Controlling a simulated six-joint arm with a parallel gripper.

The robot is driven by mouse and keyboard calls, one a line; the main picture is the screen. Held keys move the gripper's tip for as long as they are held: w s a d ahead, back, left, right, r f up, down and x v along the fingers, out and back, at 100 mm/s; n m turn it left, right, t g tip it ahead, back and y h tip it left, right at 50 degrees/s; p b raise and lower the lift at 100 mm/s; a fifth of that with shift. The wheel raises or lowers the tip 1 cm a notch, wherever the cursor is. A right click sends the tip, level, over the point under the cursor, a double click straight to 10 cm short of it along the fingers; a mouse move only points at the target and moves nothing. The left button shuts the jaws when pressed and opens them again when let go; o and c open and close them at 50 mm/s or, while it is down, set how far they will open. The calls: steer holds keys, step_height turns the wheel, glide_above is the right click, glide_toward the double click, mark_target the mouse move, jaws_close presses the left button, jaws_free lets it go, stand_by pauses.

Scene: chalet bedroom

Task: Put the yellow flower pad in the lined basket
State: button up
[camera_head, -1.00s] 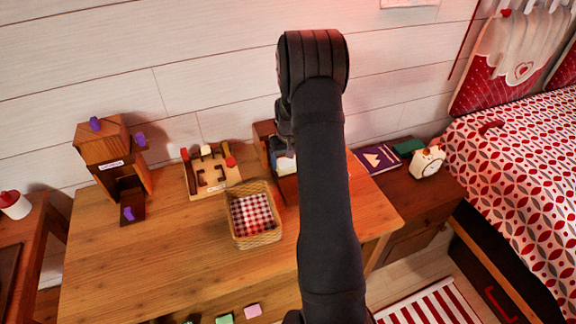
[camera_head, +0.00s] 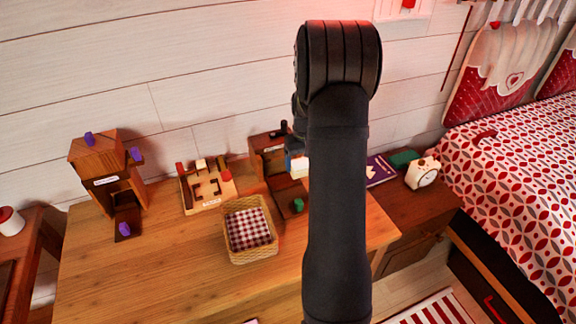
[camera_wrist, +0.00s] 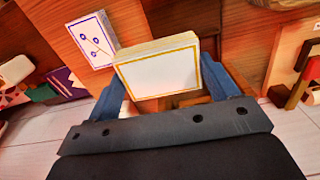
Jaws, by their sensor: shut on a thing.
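My gripper (camera_wrist: 170,95) is shut on a white pad with a yellow border (camera_wrist: 160,74), its blue fingers on either side of it. The face toward the wrist camera looks blank; no flower shows on it. In the head view, my gripper (camera_head: 296,158) is mostly hidden by my arm, and a bit of the held pad (camera_head: 299,170) shows just below it, by the wooden organiser. The lined basket (camera_head: 254,258) stands on the table, left of and nearer than my gripper. Its red-and-white checked lining shows, with nothing seen on it.
A wooden organiser (camera_head: 268,153) with a green knob (camera_head: 299,205) stands beside my gripper. A blue-bordered flower pad (camera_wrist: 93,40) shows behind the held pad. A wooden maze toy (camera_head: 207,190) and a tall purple-knobbed box (camera_head: 97,165) stand left. The front left tabletop (camera_head: 150,270) is clear.

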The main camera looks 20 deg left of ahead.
steer(key=d, duration=0.1)
steer(key=d+r, duration=0.2)
steer(key=d, duration=0.1)
steer(key=shift+r, duration=0.25)
steer(key=n, duration=0.9)
glide_above(249, 232)
step_height(249, 232, down, 6)
steer(key=shift+r, duration=0.2)
steer(key=shift+f, duration=2.55)
steer(key=shift+f, duration=0.2)
steer(key=o, duration=1)
steer(key=shift+c, duration=0.2)
